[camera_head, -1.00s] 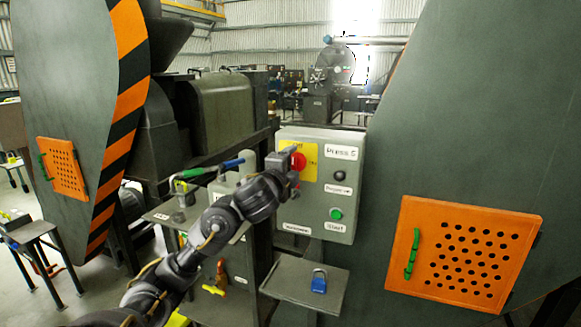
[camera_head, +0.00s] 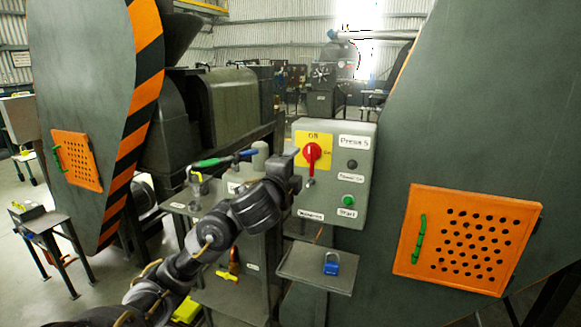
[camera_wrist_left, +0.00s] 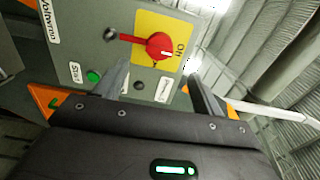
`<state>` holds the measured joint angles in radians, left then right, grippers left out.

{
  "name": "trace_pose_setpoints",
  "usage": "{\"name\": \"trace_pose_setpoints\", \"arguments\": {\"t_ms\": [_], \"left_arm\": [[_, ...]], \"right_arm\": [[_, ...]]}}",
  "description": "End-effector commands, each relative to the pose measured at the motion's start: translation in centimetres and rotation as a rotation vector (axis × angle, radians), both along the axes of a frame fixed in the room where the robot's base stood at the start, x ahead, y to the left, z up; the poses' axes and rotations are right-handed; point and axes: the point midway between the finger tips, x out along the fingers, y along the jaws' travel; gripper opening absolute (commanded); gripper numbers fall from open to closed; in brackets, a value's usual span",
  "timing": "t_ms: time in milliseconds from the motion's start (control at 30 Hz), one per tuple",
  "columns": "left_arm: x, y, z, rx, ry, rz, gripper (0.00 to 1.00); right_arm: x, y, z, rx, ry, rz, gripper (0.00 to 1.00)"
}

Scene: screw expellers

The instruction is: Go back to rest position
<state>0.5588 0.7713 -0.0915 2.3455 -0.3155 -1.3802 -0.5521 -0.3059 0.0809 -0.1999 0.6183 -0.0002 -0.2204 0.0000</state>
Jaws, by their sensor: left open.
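My left gripper (camera_head: 292,168) is in front of the grey control box (camera_head: 362,205), just left of its red rotary switch (camera_head: 312,155). The jaws are open and empty, and a small gap seems to part them from the switch. In the left wrist view, the two fingers (camera_wrist_left: 160,88) stand apart, with the red switch (camera_wrist_left: 160,46) on its yellow plate (camera_wrist_left: 176,26) beyond them. The switch handle points down in the head view. My left arm reaches in from the lower left. My right gripper is not in view.
A small shelf (camera_head: 300,268) with a blue padlock (camera_head: 331,264) juts out below the box. A large grey machine with an orange perforated door (camera_head: 465,245) fills the right.

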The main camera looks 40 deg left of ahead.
Motion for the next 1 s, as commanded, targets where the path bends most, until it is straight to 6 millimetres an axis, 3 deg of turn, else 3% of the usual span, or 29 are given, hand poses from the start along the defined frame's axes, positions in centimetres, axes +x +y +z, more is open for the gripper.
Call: {"name": "trace_pose_setpoints", "arguments": {"t_ms": [567, 667, 767, 867, 1000], "left_arm": [[0.0, -0.1, 0.0, 0.0, 0.0, -0.001, 0.69], [0.0, -0.4, -1.2, -0.022, 0.017, -0.005, 0.69], [-0.2, -1.4, -5.0, -0.101, 0.071, -0.018, 0.69], [-1.2, -3.2, -11.3, -0.241, 0.165, -0.022, 0.69], [-5.0, -6.3, -21.7, -0.497, 0.332, 0.015, 0.69]], "right_arm": [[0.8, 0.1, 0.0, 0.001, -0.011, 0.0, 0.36], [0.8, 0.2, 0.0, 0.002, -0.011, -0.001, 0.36], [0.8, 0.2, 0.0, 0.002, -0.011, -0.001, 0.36], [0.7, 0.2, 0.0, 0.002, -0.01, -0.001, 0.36], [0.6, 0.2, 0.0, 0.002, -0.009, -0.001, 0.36]]}}
